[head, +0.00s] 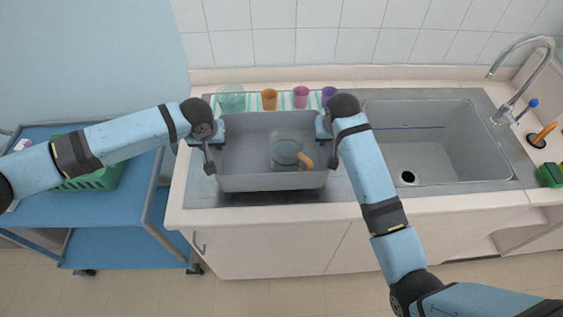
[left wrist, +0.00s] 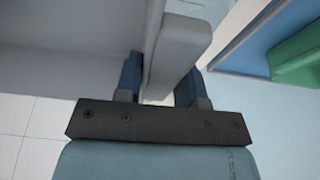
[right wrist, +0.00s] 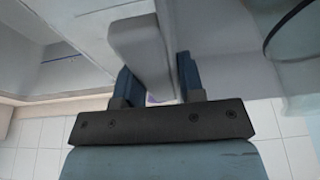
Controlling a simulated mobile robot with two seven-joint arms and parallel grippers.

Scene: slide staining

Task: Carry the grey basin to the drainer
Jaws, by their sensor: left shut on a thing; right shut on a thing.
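The grey basin (head: 272,182) is over the steel drainer (head: 290,198) left of the sink, and hides most of it. I cannot tell whether the basin touches the drainer or hangs just above it. It looks level. A clear jug (head: 285,146) with an orange handle is inside it. My left gripper (head: 217,132) is shut on the basin's left side; the grip shows in the left wrist view (left wrist: 155,85). My right gripper (head: 324,126) is shut on its right side; the right wrist view shows the grip (right wrist: 155,85).
Behind the basin, a clear bowl (head: 231,98), an orange cup (head: 269,99), a pink cup (head: 301,96) and a purple cup (head: 328,94) stand by a striped cloth. A blue trolley (head: 115,215) with a green basket (head: 95,180) stands left.

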